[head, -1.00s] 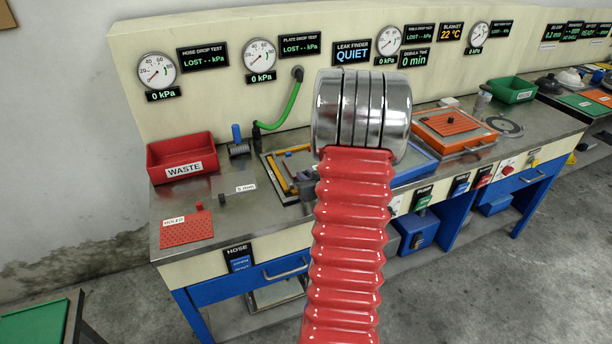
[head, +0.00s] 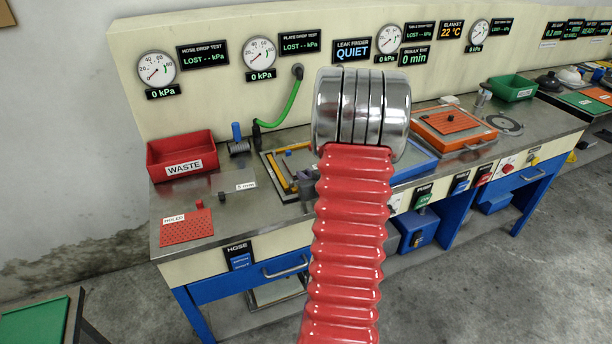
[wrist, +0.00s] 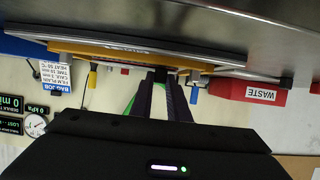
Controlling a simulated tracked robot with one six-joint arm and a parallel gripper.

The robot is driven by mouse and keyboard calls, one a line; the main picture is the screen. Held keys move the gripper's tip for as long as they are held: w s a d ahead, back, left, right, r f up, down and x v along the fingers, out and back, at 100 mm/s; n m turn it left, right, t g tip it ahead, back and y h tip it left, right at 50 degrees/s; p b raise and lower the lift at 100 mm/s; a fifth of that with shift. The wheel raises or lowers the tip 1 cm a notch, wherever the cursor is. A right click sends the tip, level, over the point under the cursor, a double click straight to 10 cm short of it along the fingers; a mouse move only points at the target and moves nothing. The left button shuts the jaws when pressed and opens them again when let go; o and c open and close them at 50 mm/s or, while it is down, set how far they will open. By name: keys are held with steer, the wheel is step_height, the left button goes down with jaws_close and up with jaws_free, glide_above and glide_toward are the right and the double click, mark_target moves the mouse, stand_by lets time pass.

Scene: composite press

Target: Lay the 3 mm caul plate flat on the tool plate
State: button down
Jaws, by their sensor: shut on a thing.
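My gripper (wrist: 164,82) is shut in the wrist view, its purple fingers reaching away from the camera to a small dark grip. A thin grey plate (wrist: 125,48), seemingly the caul plate, shows almost edge-on at the fingertips, with unreadable small lettering on its edge. An orange-yellow strip runs just along it; whether plate and strip touch, I cannot tell. In the head view the tool plate (head: 268,162), with yellow strips, lies on the bench, largely hidden behind my arm. A dark part of my gripper (head: 308,184) shows beside the arm; the caul plate is not clear there.
The red WASTE bin (head: 182,156) stands left of the tool plate, and also shows in the wrist view (wrist: 247,91). A green hose (head: 291,104) hangs behind. A red HOLES sheet (head: 186,228) and a 5 mm label (head: 245,186) are at front left. An orange-topped tray (head: 455,125) is at right.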

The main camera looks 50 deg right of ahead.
steer(key=c, duration=1.6)
jaws_free()
steer(key=shift+s, duration=0.1)
steer(key=v, duration=1.3)
steer(key=shift+s+a+r, duration=0.1)
steer(key=shift+s+a, duration=0.05)
steer(key=shift+s, duration=0.15)
steer(key=w+a+r+n+g, duration=0.1)
steer(key=w+a+r, duration=0.2)
steer(key=a, duration=0.3)
steer(key=w+a+r+g+y, duration=0.1)
steer(key=w+a+r, duration=0.15)
steer(key=a, duration=0.35)
steer(key=w+a+r+n+g, duration=0.1)
steer(key=w+a+r, duration=0.2)
steer(key=a+r, duration=0.15)
steer(key=s+a+n+g+y, duration=0.1)
steer(key=s+a+y, duration=0.1)
steer(key=a, duration=0.7)
steer(key=s+a+r+n+g+y, duration=0.1)
steer(key=s+a+y, duration=0.1)
steer(key=s+a, duration=0.3)
steer(key=s+a+r+n+g+y, duration=0.1)
steer(key=s+a, duration=0.3)
steer(key=a, duration=0.9)
steer(key=shift+s+n+y, duration=0.1)
steer(key=shift+n+y, duration=0.4)
